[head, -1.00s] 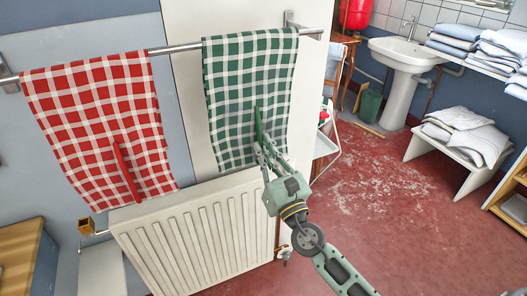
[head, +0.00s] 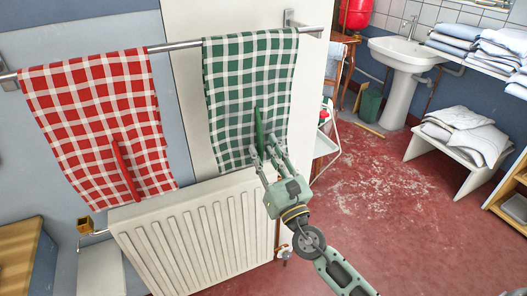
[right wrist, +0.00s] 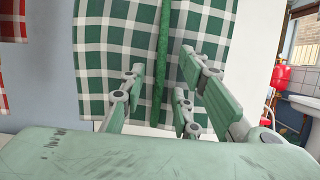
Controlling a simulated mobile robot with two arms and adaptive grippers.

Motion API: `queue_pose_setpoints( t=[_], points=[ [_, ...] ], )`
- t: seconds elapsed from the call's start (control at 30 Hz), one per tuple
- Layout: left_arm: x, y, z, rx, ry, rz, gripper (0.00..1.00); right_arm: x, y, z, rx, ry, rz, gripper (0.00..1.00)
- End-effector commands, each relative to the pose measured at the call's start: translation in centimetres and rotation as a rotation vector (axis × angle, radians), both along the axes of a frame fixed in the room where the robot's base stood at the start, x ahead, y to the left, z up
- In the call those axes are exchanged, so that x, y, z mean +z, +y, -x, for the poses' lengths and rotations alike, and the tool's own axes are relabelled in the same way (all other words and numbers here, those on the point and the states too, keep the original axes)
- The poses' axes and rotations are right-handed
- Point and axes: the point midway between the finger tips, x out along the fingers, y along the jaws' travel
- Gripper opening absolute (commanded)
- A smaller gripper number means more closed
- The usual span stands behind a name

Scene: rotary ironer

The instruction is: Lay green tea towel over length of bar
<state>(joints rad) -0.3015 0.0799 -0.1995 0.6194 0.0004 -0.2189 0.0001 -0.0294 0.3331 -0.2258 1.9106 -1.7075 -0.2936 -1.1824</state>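The green-and-white checked tea towel (head: 248,75) hangs over the right part of the metal bar (head: 178,48), spread broadly, its lower edge just above the radiator. A narrow plain green strip (head: 259,125) stands out from its front. My right gripper (head: 264,156) is open in front of the towel's lower half. In the right wrist view its fingers (right wrist: 163,82) are spread on both sides of the green strip (right wrist: 161,55), apart from it as far as I can see. The towel (right wrist: 118,45) hangs behind them. My left gripper is not in view.
A red checked towel (head: 95,110) with a red strip hangs on the bar's left part. A white radiator (head: 195,235) stands below. A white shelf or cart (head: 326,145) is close right of the gripper. Red floor (head: 390,200) lies open to the right.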

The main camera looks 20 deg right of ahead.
Motion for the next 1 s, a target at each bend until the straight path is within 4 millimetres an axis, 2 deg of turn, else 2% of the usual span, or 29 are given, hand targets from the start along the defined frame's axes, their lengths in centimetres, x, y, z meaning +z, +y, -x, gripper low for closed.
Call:
queue_pose_setpoints(
  t=[0.4, 0.53, 0.7, 0.87, 0.97, 1.0],
  points=[
    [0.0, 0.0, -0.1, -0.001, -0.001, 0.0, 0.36, -2.9, -0.3, 7.8, 0.002, 0.004, 0.005, 0.29],
    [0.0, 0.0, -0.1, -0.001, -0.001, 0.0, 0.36, -3.5, -0.4, 9.6, 0.002, 0.004, 0.003, 0.29],
    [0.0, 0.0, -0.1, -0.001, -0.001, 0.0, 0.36, -3.8, -0.4, 10.6, 0.002, 0.0, 0.002, 0.29],
    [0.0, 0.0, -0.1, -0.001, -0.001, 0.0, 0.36, -4.1, -0.6, 10.6, 0.0, 0.008, -0.007, 0.29],
    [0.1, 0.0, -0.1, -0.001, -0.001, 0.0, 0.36, -6.4, -1.3, 10.1, -0.008, 0.065, -0.058, 0.29],
    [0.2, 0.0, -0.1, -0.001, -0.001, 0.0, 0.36, -8.0, -1.9, 9.7, -0.013, 0.106, -0.1, 0.29]
  ],
)
